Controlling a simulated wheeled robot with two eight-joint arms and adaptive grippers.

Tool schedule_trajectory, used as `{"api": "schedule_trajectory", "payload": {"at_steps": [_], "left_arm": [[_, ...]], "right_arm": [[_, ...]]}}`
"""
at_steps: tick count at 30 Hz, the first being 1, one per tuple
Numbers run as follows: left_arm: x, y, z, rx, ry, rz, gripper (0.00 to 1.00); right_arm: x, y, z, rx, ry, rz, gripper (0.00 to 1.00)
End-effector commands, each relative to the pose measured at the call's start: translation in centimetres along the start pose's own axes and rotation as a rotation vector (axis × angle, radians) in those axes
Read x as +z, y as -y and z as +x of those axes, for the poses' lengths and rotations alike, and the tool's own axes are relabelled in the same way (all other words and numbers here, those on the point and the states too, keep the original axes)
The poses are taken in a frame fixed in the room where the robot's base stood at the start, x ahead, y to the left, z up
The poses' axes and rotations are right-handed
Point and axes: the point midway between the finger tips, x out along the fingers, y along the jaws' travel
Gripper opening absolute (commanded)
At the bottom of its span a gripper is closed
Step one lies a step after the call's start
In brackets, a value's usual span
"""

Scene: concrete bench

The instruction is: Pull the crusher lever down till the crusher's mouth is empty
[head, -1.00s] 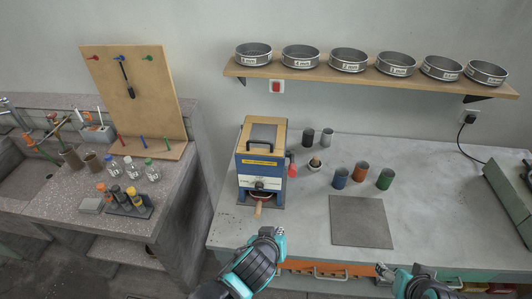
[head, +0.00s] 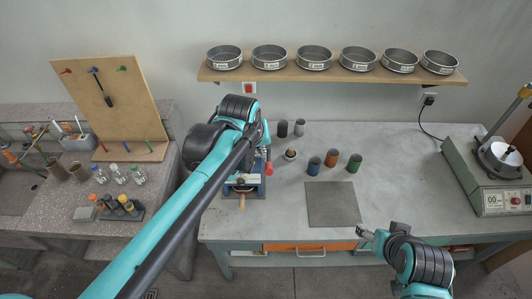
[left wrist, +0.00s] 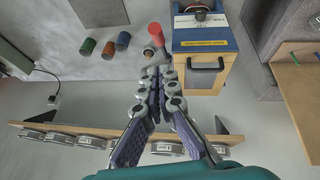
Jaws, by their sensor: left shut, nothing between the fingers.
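The lever's red knob (head: 269,168) shows beside the crusher, and also in the left wrist view (left wrist: 155,31). My left gripper (left wrist: 157,75) is shut and empty, its fingertips close to the red knob but seemingly apart from it. The crusher's mouth is hidden. My right gripper (head: 368,238) is low over the bench's front edge.
Blue (head: 314,166), orange (head: 333,158) and green (head: 353,163) cups stand right of the crusher, with grey cups behind. A grey mat (head: 333,204) lies in front. A shelf of sieves (head: 330,74) hangs above.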

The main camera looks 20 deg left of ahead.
Motion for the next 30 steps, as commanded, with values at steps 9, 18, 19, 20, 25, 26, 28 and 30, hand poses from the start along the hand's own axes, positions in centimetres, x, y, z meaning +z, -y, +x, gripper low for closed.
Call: {"api": "schedule_trajectory", "payload": {"at_steps": [9,18,19,20,25,26,28,30], "left_arm": [[-1.2,-0.1,-1.1,0.006,0.022,0.0,0.0],[-1.1,-0.1,0.0,0.005,0.021,0.0,0.0],[-1.1,-0.1,0.4,0.005,0.021,0.0,0.0],[-1.1,-0.1,0.9,0.005,0.021,0.0,0.0],[-1.0,-0.1,4.4,0.005,0.021,0.0,0.0],[-1.0,-0.2,5.1,0.005,0.021,0.0,0.0],[-1.0,-0.2,6.6,0.005,0.021,0.0,0.0],[-0.9,-0.2,8.1,0.005,0.02,0.0,0.0]], "right_arm": [[-0.3,0.0,-0.5,0.0,0.0,0.0,0.66],[-0.2,0.0,-0.3,0.0,0.0,0.0,0.66],[-0.2,0.0,-0.3,0.0,0.0,0.0,0.66],[-0.1,0.0,-0.2,0.0,0.0,0.0,0.66],[0.2,0.0,0.3,0.0,0.0,0.0,0.66],[0.3,0.0,0.4,0.0,0.0,0.0,0.66],[0.5,0.0,0.6,0.0,0.0,0.0,0.66],[0.6,0.0,0.8,0.0,0.0,0.0,0.66]]}}
